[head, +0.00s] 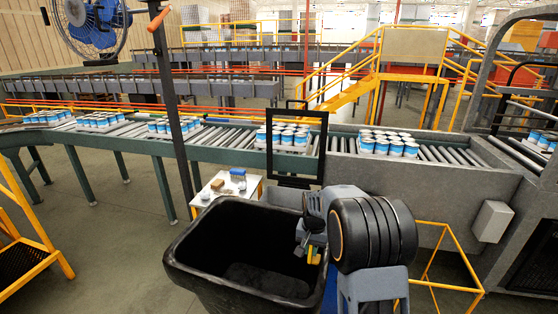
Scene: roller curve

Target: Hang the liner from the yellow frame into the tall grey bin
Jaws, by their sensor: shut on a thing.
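The liner (205,262) is a large black open tub shape filling the lower middle of the head view, its mouth facing up. My gripper (313,257) is at the liner's right rim and shut on it; the exact grip is partly hidden by my wrist. The yellow frame (428,268) stands to the right behind my arm, and its visible part looks empty. A grey box-like edge (282,194) shows just behind the liner; it may be the tall grey bin, mostly hidden.
A roller conveyor (225,144) with packs of blue-and-white cans (290,137) runs across behind. A small white table (225,186) with small items stands before it. A dark upright rectangular frame (297,113) rises behind the liner. Yellow railing (42,245) stands left; floor between is clear.

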